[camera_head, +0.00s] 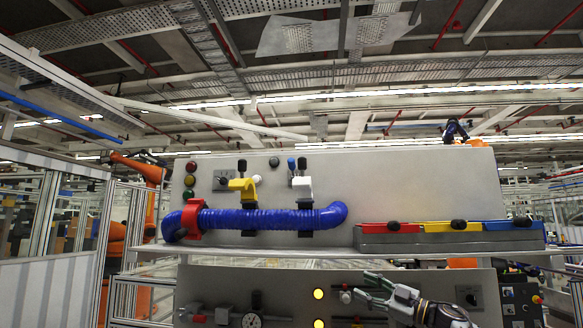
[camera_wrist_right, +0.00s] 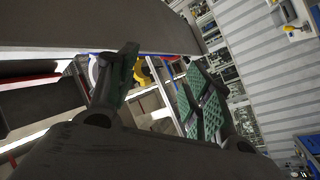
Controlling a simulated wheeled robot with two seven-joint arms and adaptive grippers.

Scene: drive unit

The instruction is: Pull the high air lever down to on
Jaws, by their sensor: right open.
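The upper grey panel (camera_head: 420,185) carries a yellow fitting (camera_head: 243,186) with a black knob above it. To its right is a white fitting (camera_head: 302,187) with a blue knob (camera_head: 291,163) and a dark knob beside it. I cannot tell which part is the high air lever; the small fittings look upright. My right gripper (camera_head: 366,288) is low in the head view, in front of the lower panel (camera_head: 270,283), below and right of these fittings. It is open and empty. In the right wrist view its green-padded fingers (camera_wrist_right: 158,78) stand wide apart. My left gripper is out of view.
A blue corrugated hose (camera_head: 260,219) with a red clamp (camera_head: 193,219) runs across the upper panel. Red, yellow and blue bins (camera_head: 450,227) sit on the shelf at right. The lower panel has a gauge (camera_head: 252,320) and lit yellow lamps (camera_head: 319,294). An orange robot arm (camera_head: 140,168) stands at left.

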